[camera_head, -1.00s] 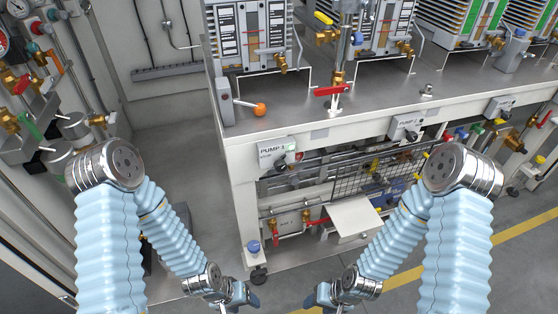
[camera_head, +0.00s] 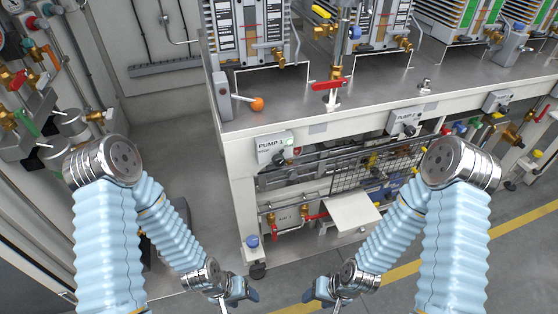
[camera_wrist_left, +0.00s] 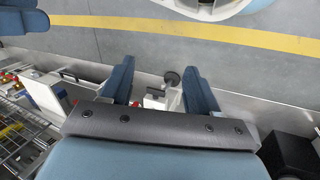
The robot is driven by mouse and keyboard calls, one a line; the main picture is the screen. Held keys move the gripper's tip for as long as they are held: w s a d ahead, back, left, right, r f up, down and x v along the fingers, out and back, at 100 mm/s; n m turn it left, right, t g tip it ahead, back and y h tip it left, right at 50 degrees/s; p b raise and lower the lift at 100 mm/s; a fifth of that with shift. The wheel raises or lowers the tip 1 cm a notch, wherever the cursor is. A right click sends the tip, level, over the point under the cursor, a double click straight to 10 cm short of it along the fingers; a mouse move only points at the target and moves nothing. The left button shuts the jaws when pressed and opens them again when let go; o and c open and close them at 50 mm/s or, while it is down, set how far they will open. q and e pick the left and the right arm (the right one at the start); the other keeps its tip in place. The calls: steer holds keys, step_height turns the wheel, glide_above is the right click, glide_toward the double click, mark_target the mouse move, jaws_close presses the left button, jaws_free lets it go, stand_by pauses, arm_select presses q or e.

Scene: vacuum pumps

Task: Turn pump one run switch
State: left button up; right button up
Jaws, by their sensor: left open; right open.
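The PUMP 1 switch box (camera_head: 272,147) is a pale box on the front edge of the bench. It carries a dark rotary switch (camera_head: 279,158) whose exact setting is too small to read. My left gripper (camera_head: 245,291) is open and empty, low in front of the bench and below the box. Its two blue fingers also show apart in the left wrist view (camera_wrist_left: 159,88), with nothing held between them. My right gripper (camera_head: 318,291) is open and empty to the right of it, also well below the box. Neither gripper touches the box.
The bench top (camera_head: 300,100) carries pump units and a lever with an orange ball (camera_head: 257,104). The PUMP 2 box (camera_head: 404,122) sits further right. Below are pipes, a wire rack and a tilted white plate (camera_head: 350,211). Valves and gauges line the left wall.

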mark_target(280, 163)
arm_select(q)
steer(key=shift+c, duration=0.4)
steer(key=shift+w, duration=0.3)
steer(key=shift+c, duration=0.3)
steer(key=w+d+r+n+t+y+b, duration=0.1)
steer(key=w+d+r+t+y, duration=0.3)
steer(key=w, duration=0.5)
steer(key=w+d+r+n+t+y+b, duration=0.1)
steer(key=w+r+t, duration=0.55)
steer(key=w, duration=0.25)
steer(key=s+d+r+n+t+y, duration=0.1)
steer(key=d+r+n+t+y, duration=0.1)
steer(key=r, duration=0.7)
steer(key=s+d+r+n+t+y, duration=0.1)
steer(key=d+r+t, duration=0.3)
steer(key=r, duration=0.6)
steer(key=shift+d+r+n+y+b, duration=0.15)
steer(key=shift+d+n+y+b, duration=0.25)
steer(key=shift+d+n+y, duration=0.45)
steer(key=shift+p+x, duration=0.35)
steer(key=shift+x, duration=3.2)
